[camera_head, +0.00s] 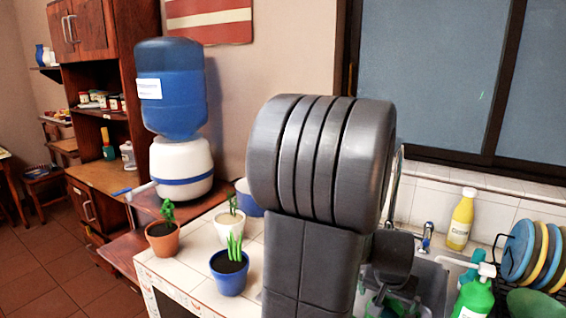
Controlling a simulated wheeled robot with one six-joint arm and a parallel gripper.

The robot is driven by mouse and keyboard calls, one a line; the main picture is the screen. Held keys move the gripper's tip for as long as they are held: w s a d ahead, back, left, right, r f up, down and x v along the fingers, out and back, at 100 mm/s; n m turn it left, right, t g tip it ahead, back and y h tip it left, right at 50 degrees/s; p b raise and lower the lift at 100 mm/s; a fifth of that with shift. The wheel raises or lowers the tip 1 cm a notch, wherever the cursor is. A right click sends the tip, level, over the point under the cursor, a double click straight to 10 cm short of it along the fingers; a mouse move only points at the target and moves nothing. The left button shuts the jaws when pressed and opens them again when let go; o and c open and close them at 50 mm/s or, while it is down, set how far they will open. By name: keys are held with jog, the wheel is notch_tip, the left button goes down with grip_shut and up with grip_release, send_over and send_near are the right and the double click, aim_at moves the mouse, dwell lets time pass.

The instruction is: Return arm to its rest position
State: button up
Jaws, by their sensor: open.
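My arm shows as a large grey ribbed joint with a link below it, in the middle of the head view. It stands in front of the counter and hides part of the sink and the wall behind. A darker rounded part shows just right of the link; I cannot tell whether it is mine. My gripper's fingers are not visible.
Potted plants in a terracotta pot (162,240), white pot (230,229) and blue pot (229,280) stand on the tiled counter (190,266), left of my arm. A water dispenser (180,165) stands behind. Right are a yellow bottle (460,221), green bottle (474,298) and plates (518,252).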

aim_at(386, 309)
jog(key=b+x, duration=0.1)
jog(key=x, duration=1.2)
jog(key=shift+s+f+b, duration=0.15)
jog(key=shift+s+b, duration=0.05)
jog(key=shift+b, duration=0.15)
jog(key=shift+r+p, duration=0.55)
jog(key=shift+r, duration=1.15)
